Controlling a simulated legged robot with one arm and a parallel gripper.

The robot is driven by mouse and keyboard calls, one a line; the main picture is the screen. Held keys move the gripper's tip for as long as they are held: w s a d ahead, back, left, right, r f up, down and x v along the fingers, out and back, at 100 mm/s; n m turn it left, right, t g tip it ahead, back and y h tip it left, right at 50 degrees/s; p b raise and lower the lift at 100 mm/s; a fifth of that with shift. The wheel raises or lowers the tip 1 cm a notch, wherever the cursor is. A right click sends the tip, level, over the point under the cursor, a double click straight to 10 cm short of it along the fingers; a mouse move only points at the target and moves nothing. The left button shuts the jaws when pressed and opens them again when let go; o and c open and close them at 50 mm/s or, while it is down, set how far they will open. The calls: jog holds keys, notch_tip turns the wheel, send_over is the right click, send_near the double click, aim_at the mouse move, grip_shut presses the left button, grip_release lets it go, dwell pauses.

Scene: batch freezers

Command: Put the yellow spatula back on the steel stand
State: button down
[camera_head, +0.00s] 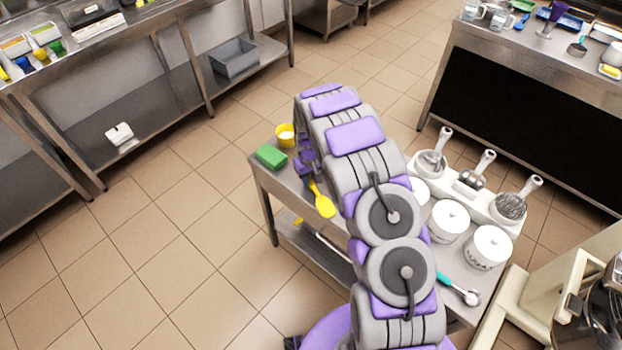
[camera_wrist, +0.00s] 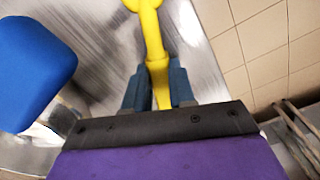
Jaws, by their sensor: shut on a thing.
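The yellow spatula (camera_head: 323,204) shows in the head view beside my arm, near the front edge of a low steel table (camera_head: 282,186), which may be the steel stand. My gripper (camera_head: 307,184) is mostly hidden behind my arm there. In the wrist view, my gripper (camera_wrist: 158,88) has its two blue-grey fingers shut on the yellow spatula (camera_wrist: 151,35), one on each side of its handle. The spatula runs away from the fingers and out of the top of the frame. The steel surface shows behind it; I cannot tell if they touch.
A green sponge (camera_head: 271,157) and a yellow cup (camera_head: 286,135) sit at the table's left end. White tubs (camera_head: 449,220), a white holder with several tools (camera_head: 481,189) and a teal-handled scoop (camera_head: 459,290) stand right. A blue object (camera_wrist: 32,72) is close left in the wrist view.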

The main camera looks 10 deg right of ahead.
jog(key=c, duration=1)
grip_release()
jog(key=shift+a+f, duration=0.1)
jog(key=shift+a, duration=0.1)
jog(key=shift+c, duration=0.2)
jog(key=shift+o, duration=0.5)
jog(key=shift+d, duration=0.4)
jog(key=s+r+m+p, duration=0.1)
jog(key=s+r, duration=0.3)
jog(key=r, duration=0.7)
jog(key=s+r+p, duration=0.1)
jog(key=s+r, duration=0.3)
jog(key=r, duration=0.8)
jog(key=s+r, duration=0.3)
jog(key=s, duration=0.9)
jog(key=s+r+m+g, duration=0.1)
jog(key=s+r, duration=0.3)
jog(key=s, duration=0.8)
jog(key=s+a+r, duration=0.1)
jog(key=s+r, duration=0.3)
jog(key=s, duration=0.8)
jog(key=shift+r+m+g, duration=0.2)
jog(key=shift+m+g, duration=0.1)
